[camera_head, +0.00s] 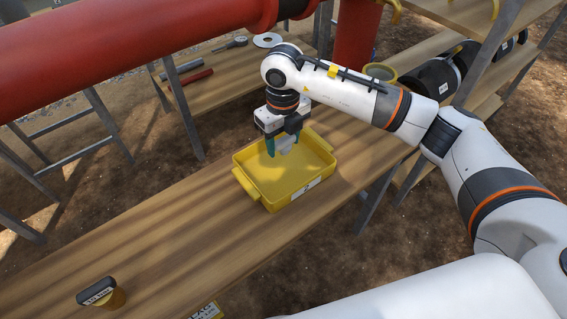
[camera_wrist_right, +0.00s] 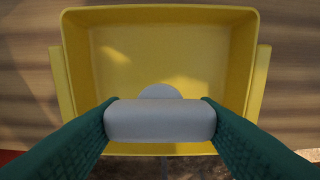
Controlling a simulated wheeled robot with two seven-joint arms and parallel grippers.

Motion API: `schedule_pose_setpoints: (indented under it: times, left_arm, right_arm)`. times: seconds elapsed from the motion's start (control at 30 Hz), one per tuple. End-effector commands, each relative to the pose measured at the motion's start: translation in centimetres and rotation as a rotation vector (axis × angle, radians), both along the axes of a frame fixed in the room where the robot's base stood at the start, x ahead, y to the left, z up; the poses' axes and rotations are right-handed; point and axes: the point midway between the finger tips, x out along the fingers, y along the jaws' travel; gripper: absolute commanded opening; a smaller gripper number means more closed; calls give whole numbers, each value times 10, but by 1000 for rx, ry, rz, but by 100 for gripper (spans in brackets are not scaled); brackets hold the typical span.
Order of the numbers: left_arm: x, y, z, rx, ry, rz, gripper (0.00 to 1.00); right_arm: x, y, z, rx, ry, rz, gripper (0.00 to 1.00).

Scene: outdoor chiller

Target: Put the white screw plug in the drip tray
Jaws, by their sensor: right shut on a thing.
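The white screw plug (camera_wrist_right: 160,120) is between the green fingers of my right gripper (camera_head: 285,145), which is shut on it. It also shows in the head view (camera_head: 287,143), partly covered by the fingers. The drip tray (camera_head: 243,160) is a yellow rectangular tray with side handles on the wooden table. My right gripper points down over the tray, with the plug above its floor; in the right wrist view the tray (camera_wrist_right: 75,60) lies beneath the plug. I cannot tell how high the plug is. My left gripper is not in view.
A yellow-and-black labelled object (camera_head: 102,293) stands at the table's near left. A large red pipe (camera_head: 130,50) crosses above at the upper left. A second wooden bench (camera_head: 215,72) holds tools behind.

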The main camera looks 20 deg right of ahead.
Motion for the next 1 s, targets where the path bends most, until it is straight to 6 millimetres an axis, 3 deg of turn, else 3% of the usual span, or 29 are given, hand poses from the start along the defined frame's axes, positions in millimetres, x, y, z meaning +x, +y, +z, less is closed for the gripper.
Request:
schedule_pose_setpoints:
  times: [0.1, 0.47, 0.93, 0.97, 1.0]
  left_arm:
    - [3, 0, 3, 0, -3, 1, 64]
    - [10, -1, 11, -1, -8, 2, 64]
    - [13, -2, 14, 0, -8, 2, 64]
    - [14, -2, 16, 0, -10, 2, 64]
    - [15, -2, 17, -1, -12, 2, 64]
  right_arm:
    - [-1, 0, -23, 0, 3, 2, 25]
    - [-1, 0, -65, -1, 3, 3, 25]
    - [0, 0, -70, -1, 0, 4, 25]
    - [0, 0, -69, -1, 0, 4, 59]
    - [0, 0, -69, -1, 0, 4, 66]
